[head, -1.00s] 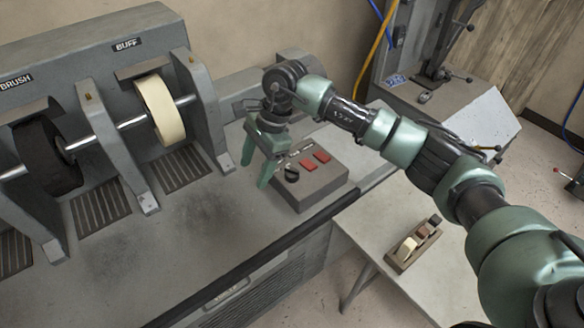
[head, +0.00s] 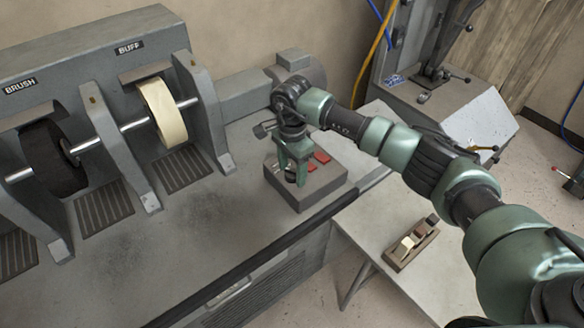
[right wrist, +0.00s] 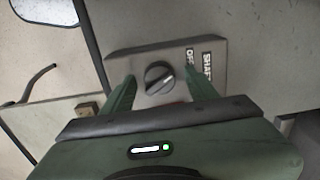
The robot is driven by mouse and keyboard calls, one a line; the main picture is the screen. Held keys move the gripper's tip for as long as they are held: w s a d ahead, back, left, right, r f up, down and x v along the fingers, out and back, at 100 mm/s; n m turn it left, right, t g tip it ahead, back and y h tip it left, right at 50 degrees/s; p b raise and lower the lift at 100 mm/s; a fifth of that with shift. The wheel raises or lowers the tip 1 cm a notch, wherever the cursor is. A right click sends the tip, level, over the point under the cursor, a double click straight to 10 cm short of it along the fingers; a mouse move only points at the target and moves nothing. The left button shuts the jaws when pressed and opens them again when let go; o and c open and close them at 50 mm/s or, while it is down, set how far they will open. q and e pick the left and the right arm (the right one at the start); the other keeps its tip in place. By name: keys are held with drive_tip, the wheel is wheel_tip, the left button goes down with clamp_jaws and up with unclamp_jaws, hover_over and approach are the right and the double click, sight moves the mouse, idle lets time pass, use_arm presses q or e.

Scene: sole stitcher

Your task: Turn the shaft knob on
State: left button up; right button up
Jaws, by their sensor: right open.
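The shaft knob (right wrist: 159,77) is a round dark dial on top of a grey control box (head: 310,193). In the right wrist view its pale pointer mark slants toward the upper right, on the side of the OFF lettering (right wrist: 189,58). The SHAFT label (right wrist: 207,66) is beside that. My right gripper (head: 291,178) is over the box, pointing down, with its green fingers open. In the right wrist view the fingers stand on either side of the knob, with gaps. In the head view they partly hide the knob. My left gripper is out of view.
Red buttons (head: 321,156) sit beside the knob on the box. The buff wheel (head: 162,112) and brush wheel (head: 52,160) are on the machine at left. A small wooden holder (head: 411,245) with blocks lies on the lower table. The bench front is clear.

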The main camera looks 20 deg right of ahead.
clamp_jaws()
